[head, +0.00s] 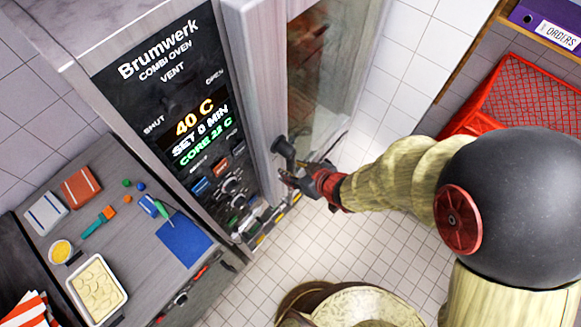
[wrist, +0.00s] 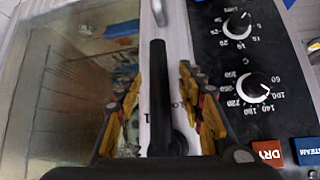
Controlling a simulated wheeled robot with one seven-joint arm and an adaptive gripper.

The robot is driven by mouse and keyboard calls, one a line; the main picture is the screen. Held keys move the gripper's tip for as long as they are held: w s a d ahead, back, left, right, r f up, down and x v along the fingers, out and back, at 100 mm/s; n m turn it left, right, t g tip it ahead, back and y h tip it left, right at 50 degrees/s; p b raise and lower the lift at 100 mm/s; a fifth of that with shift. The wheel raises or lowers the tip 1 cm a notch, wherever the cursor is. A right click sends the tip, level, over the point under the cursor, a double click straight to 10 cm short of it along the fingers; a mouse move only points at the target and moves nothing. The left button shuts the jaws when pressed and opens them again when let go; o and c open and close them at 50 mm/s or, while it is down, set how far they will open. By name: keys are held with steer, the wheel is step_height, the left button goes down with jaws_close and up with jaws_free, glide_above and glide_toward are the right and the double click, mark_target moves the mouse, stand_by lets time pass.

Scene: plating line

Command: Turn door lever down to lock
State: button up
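The oven door lever (head: 284,150) is a black handle on the front of the combi oven (head: 240,60), at the door's edge. In the wrist view the lever (wrist: 158,85) runs lengthwise up the picture, between the two fingers of my gripper (wrist: 160,76). The fingers are spread, with a visible gap on each side of the lever. In the head view my gripper (head: 303,182) is close to the lever, low on the oven front. The glass oven door (wrist: 75,80) lies left of the lever. The lever's base is partly hidden by the gripper.
The control panel (head: 185,110) with knobs and a lit display reading 40 C is left of the lever. A counter (head: 130,230) with a blue mat (head: 184,240) and a tray (head: 97,290) stands at left. A red crate (head: 520,85) is at right. Tiled floor is open below.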

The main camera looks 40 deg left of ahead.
steer(key=v, duration=0.9)
steer(key=shift+d, duration=0.1)
